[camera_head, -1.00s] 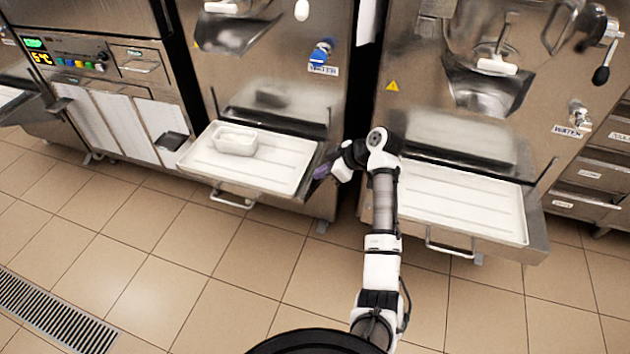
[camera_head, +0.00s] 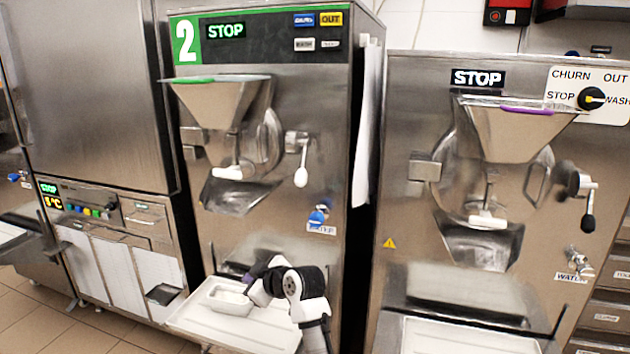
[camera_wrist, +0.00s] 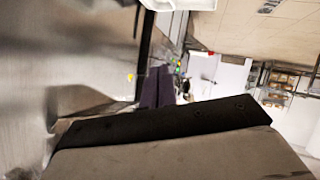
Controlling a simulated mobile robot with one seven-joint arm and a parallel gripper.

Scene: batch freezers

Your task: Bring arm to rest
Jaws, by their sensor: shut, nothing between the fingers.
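My arm comes up from the bottom of the head view and bends at a white and black wrist joint in front of the left freezer. My gripper (camera_head: 255,270), with purple fingers, points left over the left tray. It appears close to a small white tub (camera_head: 230,298) in that picture, but I cannot tell the exact gap. In the wrist view the purple fingers (camera_wrist: 157,88) are together with nothing between them, and the dark gripper body fills the lower part.
The left freezer (camera_head: 330,100) carries a white tray (camera_head: 255,333) in front. The right freezer (camera_head: 400,80) has its own tray (camera_head: 460,338). A steel cabinet (camera_head: 90,100) stands at the left. Tiled floor (camera_head: 120,335) shows at lower left.

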